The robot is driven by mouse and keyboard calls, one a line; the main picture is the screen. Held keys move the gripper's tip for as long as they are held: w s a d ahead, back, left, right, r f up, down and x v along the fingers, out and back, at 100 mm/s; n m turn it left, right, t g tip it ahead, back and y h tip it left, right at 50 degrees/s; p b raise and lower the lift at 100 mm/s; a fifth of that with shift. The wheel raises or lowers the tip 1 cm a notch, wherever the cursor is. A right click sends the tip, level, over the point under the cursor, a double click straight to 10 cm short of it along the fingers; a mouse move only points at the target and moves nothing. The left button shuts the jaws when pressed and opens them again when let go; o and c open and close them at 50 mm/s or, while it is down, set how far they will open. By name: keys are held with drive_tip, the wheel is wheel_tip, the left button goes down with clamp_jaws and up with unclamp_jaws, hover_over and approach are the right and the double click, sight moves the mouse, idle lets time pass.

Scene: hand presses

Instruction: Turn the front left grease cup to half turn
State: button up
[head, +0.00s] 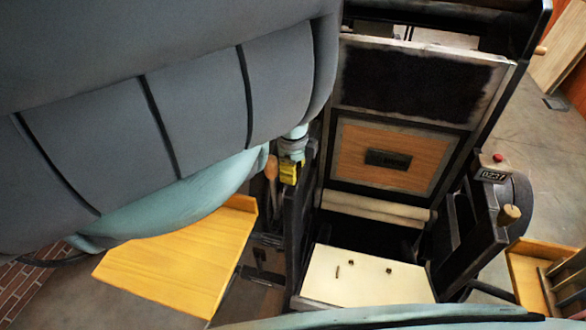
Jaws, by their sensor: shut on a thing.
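The hand press (395,155) stands right of centre, with a dark inked plate at the top and a wooden block in a frame below it. My gripper (288,179), with yellow parts, is small in the picture at the left side of the press, below my teal wrist. It points down at the top of the dark left side frame (300,205) and is shut. The front left grease cup cannot be made out; the gripper covers that spot. How far the cup is turned cannot be seen.
A wooden-handled tool (271,170) stands just left of the gripper. A yellow wooden board (185,262) lies to the left. A counter reading 0237 (493,175) with a red button is on the right. A pale board (365,285) with small dark pieces is in front. My arm blocks the upper left.

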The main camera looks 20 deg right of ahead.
drive_tip(key=o, duration=1.2)
